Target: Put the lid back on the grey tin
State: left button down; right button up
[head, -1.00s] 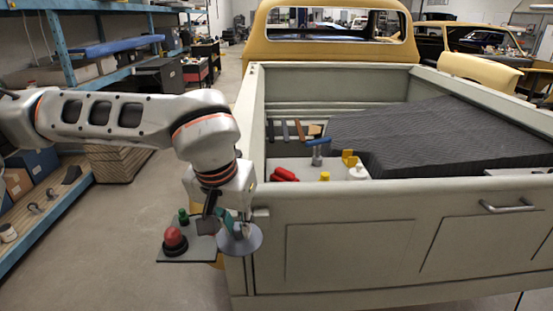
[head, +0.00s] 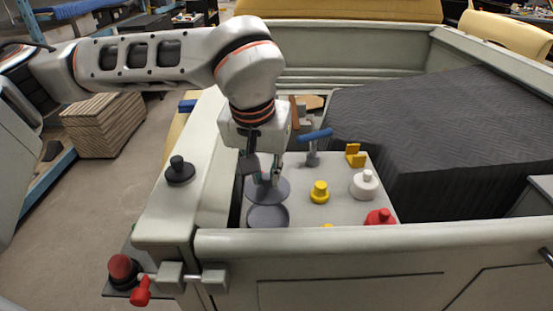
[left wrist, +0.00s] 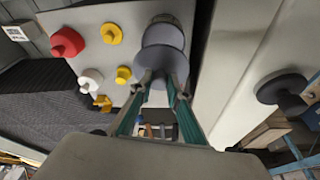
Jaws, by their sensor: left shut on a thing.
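My left gripper (head: 263,178) is shut on a grey disc-shaped lid (head: 272,192) and holds it over the pale board in the truck bed. In the left wrist view the lid (left wrist: 161,62) lies just beyond the fingertips. The grey tin (head: 268,216) shows as a round grey shape just in front of the lid, toward the tailgate. In the left wrist view the tin (left wrist: 165,20) is partly covered by the lid. I cannot tell the gap between lid and tin. My right gripper is not in view.
On the board (head: 300,210) stand a yellow knobbed piece (head: 319,192), a white one (head: 364,185), a red one (head: 380,217) and a blue-handled piece (head: 314,145). A black knobbed piece (head: 180,171) sits on the truck's side wall. The tailgate (head: 380,245) rises in front.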

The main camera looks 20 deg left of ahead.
aim_at(265, 191)
pick_arm(q)
jog(key=shift+w+f, duration=0.2)
jog(key=shift+f, duration=0.5)
jog(key=shift+s+f+b, duration=0.2)
jog(key=shift+f+b, duration=0.05)
jog(key=shift+b, duration=0.05)
jog(key=shift+f, duration=0.25)
jog(key=shift+f+b, duration=0.6)
jog(key=shift+f, duration=0.05)
jog(key=shift+f+b, duration=0.55)
jog(key=shift+f, duration=0.6)
jog(key=shift+f+b, duration=0.65)
jog(key=shift+f, duration=0.2)
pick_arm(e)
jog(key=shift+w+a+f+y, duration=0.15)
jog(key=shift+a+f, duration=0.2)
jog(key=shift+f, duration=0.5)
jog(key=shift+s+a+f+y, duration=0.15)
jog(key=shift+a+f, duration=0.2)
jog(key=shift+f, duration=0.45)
